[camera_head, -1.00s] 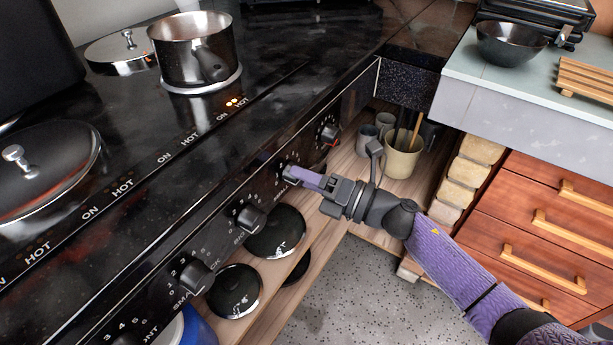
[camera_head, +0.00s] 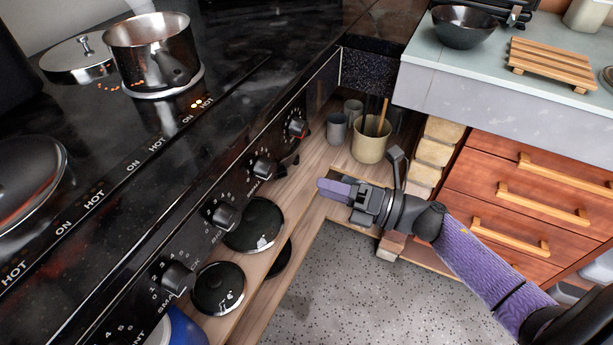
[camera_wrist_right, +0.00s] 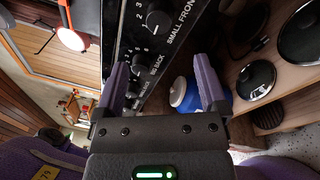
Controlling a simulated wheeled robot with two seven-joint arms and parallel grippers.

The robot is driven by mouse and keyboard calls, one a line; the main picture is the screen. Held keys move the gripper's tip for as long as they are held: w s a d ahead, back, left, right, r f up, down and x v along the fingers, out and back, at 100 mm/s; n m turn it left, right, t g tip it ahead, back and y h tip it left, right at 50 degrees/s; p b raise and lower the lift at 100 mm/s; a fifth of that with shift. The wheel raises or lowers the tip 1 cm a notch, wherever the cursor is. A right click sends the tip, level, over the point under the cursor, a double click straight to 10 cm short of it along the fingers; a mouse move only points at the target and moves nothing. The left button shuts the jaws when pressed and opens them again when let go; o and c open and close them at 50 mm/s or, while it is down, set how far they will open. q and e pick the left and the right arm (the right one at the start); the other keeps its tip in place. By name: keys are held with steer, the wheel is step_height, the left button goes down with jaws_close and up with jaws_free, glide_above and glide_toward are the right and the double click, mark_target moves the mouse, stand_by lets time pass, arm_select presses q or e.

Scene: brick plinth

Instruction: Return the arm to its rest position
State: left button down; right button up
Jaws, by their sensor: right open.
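My right gripper (camera_head: 336,188) is in the middle of the head view, in front of the stove's knob panel (camera_head: 232,190) and clear of the knobs. In the right wrist view, its two purple fingers (camera_wrist_right: 162,90) are apart with nothing between them. Beyond them are the panel and a black knob (camera_wrist_right: 160,22). My purple right arm (camera_head: 490,268) comes in from the lower right, over the grey floor. My left gripper is in neither view.
A steel pot (camera_head: 150,60) stands on the black stovetop, with lit dots near a HOT label. Wooden drawers (camera_head: 535,185) stand at right. The speckled floor (camera_head: 340,290) is clear.

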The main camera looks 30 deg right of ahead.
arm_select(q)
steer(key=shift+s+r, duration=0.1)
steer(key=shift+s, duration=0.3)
